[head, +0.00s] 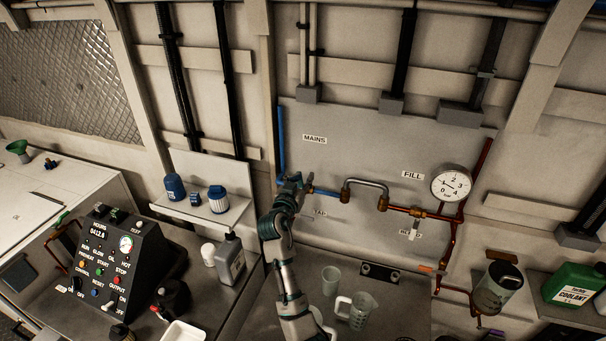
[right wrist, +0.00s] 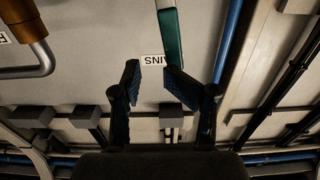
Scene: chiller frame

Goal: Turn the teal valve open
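The teal valve's lever (right wrist: 173,38) shows in the right wrist view as a teal bar hanging from the top edge. Its lower end is close to the tip of the right-hand finger; I cannot tell whether they touch. My right gripper (right wrist: 152,78) is open, with a clear gap between its two dark finger pads and nothing between them. In the head view my right gripper (head: 292,183) is up against the blue pipe run below the MAINS label, and it hides most of the valve there. My left gripper is in neither view.
The wall panel carries a MAINS label (head: 314,139), a FILL label (head: 412,175), a looped grey hose (head: 366,183) and a pressure gauge (head: 451,185). Clear cups (head: 355,310) stand on the counter below.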

